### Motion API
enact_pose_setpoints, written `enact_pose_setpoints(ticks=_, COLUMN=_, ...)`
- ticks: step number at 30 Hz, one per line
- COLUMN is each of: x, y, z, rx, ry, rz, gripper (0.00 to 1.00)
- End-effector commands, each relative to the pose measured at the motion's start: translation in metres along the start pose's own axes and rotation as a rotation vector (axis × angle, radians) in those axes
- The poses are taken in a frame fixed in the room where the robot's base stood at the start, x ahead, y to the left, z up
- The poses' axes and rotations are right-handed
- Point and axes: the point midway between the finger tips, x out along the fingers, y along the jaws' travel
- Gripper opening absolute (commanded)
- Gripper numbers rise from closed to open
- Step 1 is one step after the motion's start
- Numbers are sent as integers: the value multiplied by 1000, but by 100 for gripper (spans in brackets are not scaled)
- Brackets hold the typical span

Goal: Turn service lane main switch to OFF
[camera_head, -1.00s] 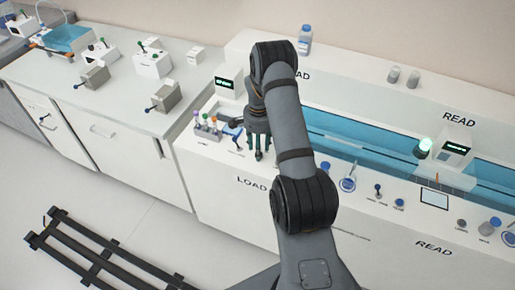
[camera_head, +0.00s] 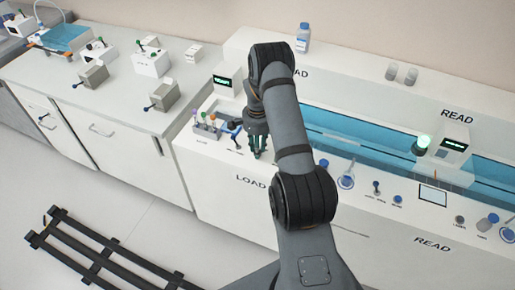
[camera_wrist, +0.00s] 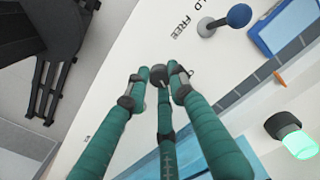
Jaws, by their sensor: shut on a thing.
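My gripper (camera_head: 257,154) is over the LOAD end of the white bench, and its fingertips show at the front panel. In the wrist view, my gripper's green fingers (camera_wrist: 158,80) are closed around a small dark knob (camera_wrist: 158,72) on the white panel. The fingers partly hide the knob, and I cannot read its label or its setting. A blue-tipped lever (camera_wrist: 238,16) stands apart from the fingers, beside lettering that ends in "FREE". The lever also shows in the head view (camera_head: 235,130), left of the gripper.
The blue track (camera_head: 360,130) runs right to a READ unit (camera_head: 452,147) with a green lamp (camera_head: 421,143). A dark rail frame (camera_head: 100,262) lies on the floor.

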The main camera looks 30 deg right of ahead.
Motion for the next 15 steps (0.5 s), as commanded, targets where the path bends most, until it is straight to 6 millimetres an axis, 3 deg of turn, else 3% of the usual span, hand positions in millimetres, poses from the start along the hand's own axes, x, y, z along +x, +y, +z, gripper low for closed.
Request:
enact_pose_setpoints(ticks=6, x=0, y=0, z=0, rx=0, ry=0, rz=0, gripper=0)
enact_pose_setpoints(ticks=15, x=1, y=0, z=0, rx=-31, ry=0, rz=-1, gripper=0)
